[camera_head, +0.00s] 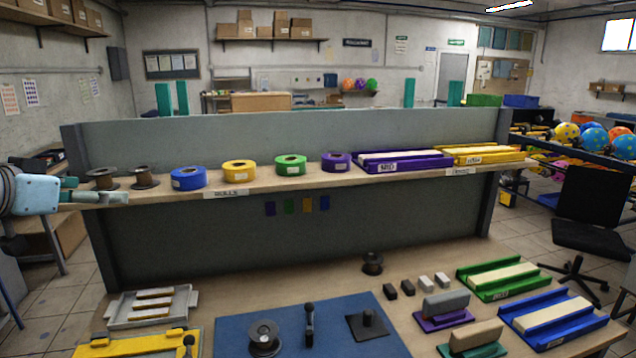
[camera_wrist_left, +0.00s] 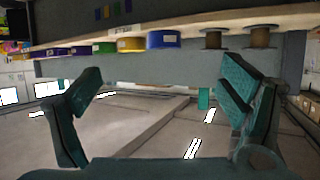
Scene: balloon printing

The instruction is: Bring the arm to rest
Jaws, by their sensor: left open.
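My left gripper (camera_head: 98,190) is at the left edge of the head view, beside the left end of the shelf (camera_head: 265,188). Its teal fingers also show in the left wrist view (camera_wrist_left: 162,88), spread wide with nothing between them. I cannot tell whether the gripper touches the shelf. The shelf and its rolls appear upside down in the left wrist view. My right gripper is in neither view.
The shelf holds blue (camera_head: 188,178), yellow (camera_head: 239,170), green (camera_head: 290,165) and purple (camera_head: 336,162) rolls, plus purple and yellow trays. The workbench (camera_head: 250,280) below holds a blue mat (camera_head: 240,330), stamps, a metal tray (camera_head: 150,308) and green and blue trays. Its middle back is mostly clear.

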